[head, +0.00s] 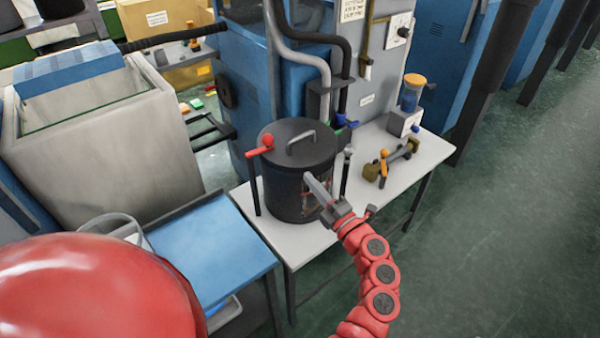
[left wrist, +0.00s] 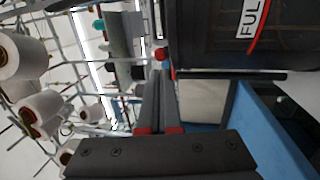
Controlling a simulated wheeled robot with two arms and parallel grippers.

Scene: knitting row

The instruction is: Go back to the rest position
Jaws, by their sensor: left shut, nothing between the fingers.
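My left gripper (head: 310,177) is shut and empty in the head view. Its grey fingers point up and left, in front of the side of a black lidded canister (head: 285,150) on a white table. I cannot tell from this view whether the fingers touch the canister. In the left wrist view the two fingers (left wrist: 159,75) lie close together, with red parts at their bases and nothing held. A dark surface with a FULL label (left wrist: 250,18) stands close on the right there. My right gripper is not in view.
A blue-topped table (head: 215,240) is at left. White spools (left wrist: 22,55) show in the wrist view. Green floor (head: 500,220) is clear at right.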

